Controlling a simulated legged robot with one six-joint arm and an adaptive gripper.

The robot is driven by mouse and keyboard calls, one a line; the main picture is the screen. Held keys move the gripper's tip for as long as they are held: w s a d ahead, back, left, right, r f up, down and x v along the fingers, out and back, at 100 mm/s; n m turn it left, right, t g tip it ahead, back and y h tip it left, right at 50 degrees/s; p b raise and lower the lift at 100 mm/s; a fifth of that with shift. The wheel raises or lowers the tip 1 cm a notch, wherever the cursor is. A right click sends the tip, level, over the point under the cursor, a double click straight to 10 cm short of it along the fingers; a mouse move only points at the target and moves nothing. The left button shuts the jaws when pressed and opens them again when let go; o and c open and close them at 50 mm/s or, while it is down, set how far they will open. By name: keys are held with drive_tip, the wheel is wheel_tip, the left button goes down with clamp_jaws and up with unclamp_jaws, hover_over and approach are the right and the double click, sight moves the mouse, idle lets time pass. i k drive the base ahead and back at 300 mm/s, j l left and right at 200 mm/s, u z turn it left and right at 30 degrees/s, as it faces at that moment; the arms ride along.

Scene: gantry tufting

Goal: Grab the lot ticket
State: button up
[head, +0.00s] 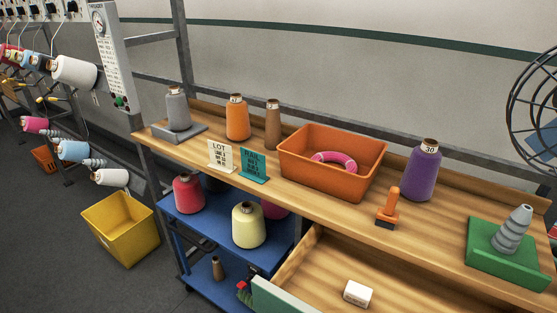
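The lot ticket (220,156) is a small cream card with "LOT" printed on it. It stands upright near the front edge of the wooden bench (325,196), left of centre. A teal card (254,166) stands close beside it on the right. My gripper is not in view.
An orange bin (290,166) holding a pink ring stands right of the cards. Grey, orange and brown thread cones (237,118) stand behind them. An open drawer (320,267) juts out at the front right. A blue cart (203,228) with cones stands below the bench's left part.

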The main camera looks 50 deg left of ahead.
sight(220, 155)
drive_tip(key=u, duration=2.25)
drive_tip(key=i+j+z, duration=0.1)
drive_tip(key=z, duration=0.7)
drive_tip(key=i+j+z, duration=0.2)
drive_tip(key=j, duration=0.2)
drive_tip(key=i+j+z, duration=0.25)
drive_tip(key=j, duration=0.15)
drive_tip(key=j+z, duration=0.2)
drive_tip(key=j, duration=0.2)
drive_tip(key=i+j+z, duration=0.25)
drive_tip(key=j, duration=0.2)
drive_tip(key=i+j, duration=0.1)
drive_tip(key=j, duration=1.55)
drive_tip(key=i+z, duration=0.05)
